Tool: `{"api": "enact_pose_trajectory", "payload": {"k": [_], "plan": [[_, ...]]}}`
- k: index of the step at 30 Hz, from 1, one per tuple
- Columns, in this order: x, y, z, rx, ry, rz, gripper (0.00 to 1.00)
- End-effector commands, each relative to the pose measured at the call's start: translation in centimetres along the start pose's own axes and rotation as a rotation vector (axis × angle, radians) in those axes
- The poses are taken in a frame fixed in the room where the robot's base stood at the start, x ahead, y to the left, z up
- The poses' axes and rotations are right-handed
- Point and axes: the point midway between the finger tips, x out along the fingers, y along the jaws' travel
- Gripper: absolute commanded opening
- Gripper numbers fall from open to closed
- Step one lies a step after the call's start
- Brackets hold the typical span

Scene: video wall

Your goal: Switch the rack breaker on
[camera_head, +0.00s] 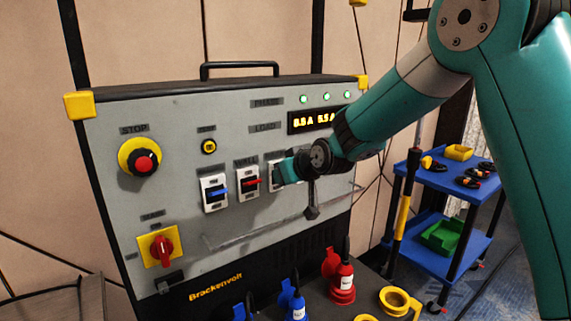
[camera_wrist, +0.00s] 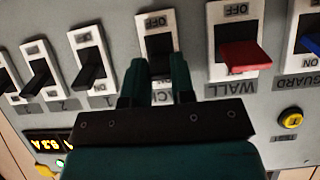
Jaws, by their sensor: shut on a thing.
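The rack breaker is a white switch plate (camera_wrist: 145,22) with a dark toggle (camera_wrist: 158,42), in the upper middle of the upside-down wrist view. An OFF label is at the plate's far end; its other end and most of its name label are covered by my gripper. My gripper (camera_wrist: 158,66) is shut on the toggle, a finger on each side. In the head view my gripper (camera_head: 289,171) is against the panel and hides most of the rack breaker (camera_head: 273,166). I cannot tell the toggle's exact position.
The red wall breaker (camera_head: 249,183) and blue guard breaker (camera_head: 215,194) are to its left. Several black switches (camera_wrist: 92,68) lie on the other side. The panel also has a red stop button (camera_head: 144,165) and red rotary switch (camera_head: 162,247). A blue cart (camera_head: 440,180) stands at right.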

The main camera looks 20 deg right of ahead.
Motion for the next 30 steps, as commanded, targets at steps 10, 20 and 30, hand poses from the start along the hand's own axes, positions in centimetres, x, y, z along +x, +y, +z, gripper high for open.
{"api": "enact_pose_trajectory", "payload": {"k": [10, 20, 30], "plan": [[0.03, 0.0, -0.2, -0.001, -0.05, 0.0, 0.0], [0.05, -0.02, -0.18, -0.001, -0.05, 0.0, 0.28], [0.02, -0.01, -0.21, -0.001, -0.049, 0.0, 0.49]]}}
